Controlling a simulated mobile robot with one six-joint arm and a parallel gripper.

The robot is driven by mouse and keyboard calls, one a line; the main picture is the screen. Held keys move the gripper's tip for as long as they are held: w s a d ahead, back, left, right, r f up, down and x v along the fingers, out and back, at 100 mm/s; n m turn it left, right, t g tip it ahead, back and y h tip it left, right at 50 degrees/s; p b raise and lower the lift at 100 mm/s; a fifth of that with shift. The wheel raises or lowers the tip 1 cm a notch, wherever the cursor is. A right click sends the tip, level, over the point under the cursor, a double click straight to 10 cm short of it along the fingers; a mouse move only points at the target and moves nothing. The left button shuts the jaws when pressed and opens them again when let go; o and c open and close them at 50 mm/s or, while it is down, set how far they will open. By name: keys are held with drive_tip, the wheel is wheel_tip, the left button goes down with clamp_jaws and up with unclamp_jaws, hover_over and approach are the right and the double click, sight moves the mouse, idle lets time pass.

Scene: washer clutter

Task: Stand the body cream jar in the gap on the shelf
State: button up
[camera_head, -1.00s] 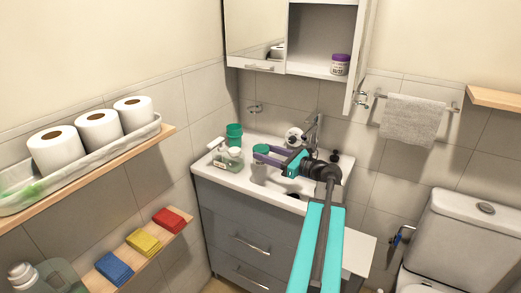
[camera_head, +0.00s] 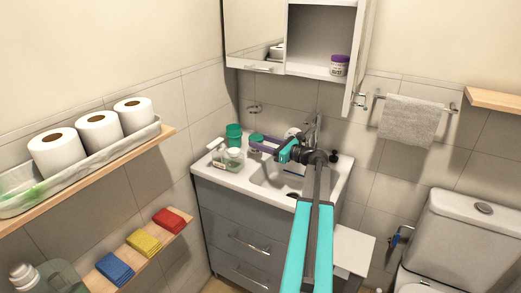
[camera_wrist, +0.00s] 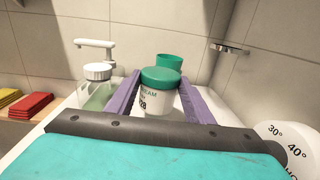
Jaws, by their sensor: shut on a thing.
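The body cream jar (camera_wrist: 160,93), white with a teal lid and "CREAM" on its label, sits between the purple fingers of my gripper (camera_wrist: 163,104) in the wrist view. My gripper is shut on it. In the head view, my gripper (camera_head: 262,145) is over the back of the washbasin, and the jar (camera_head: 256,139) shows only partly behind the fingers. The open cabinet shelf (camera_head: 308,69) above the basin holds a purple-lidded jar (camera_head: 339,65) at its right, with bare space to the left. I cannot tell which shelf has the gap.
A round white item (camera_head: 292,134) and the tap (camera_head: 318,128) are close to my gripper. The cabinet's open door (camera_head: 358,65) juts out at right.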

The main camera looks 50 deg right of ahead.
drive_tip(key=shift+f, duration=0.1)
idle(0.3)
drive_tip(key=shift+f, duration=1.65)
drive_tip(key=shift+f, duration=0.1)
drive_tip(key=o, duration=1.2)
drive_tip(key=s+d, duration=0.2)
drive_tip(key=s, duration=0.9)
drive_tip(key=shift+s+d+b, duration=0.15)
drive_tip(key=shift+s+b, duration=0.25)
drive_tip(key=shift+b, duration=0.05)
drive_tip(key=shift+o, duration=0.6)
